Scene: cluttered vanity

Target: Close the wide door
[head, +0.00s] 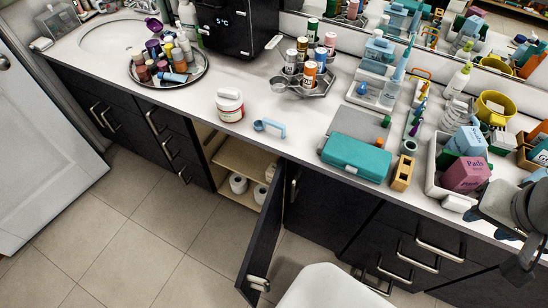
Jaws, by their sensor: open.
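A dark cabinet door (264,238) stands wide open under the counter, swung out into the room. Its metal handle (259,283) is near its free edge, low in the head view. The open cabinet (240,160) has a light wood shelf, with white rolls below it. I take this open door as the wide door; no label shows. My gripper (492,226) is at the far right, over the counter's front edge, well apart from the door. It is open, and nothing shows between its fingers.
The counter (200,98) is crowded: a round tray (205,78) of bottles, a white-red jar (230,105), a teal case (355,158) and a bin of boxes (434,172). Closed drawers (420,246) flank the opening. Tiled floor (135,235) left of the door is clear.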

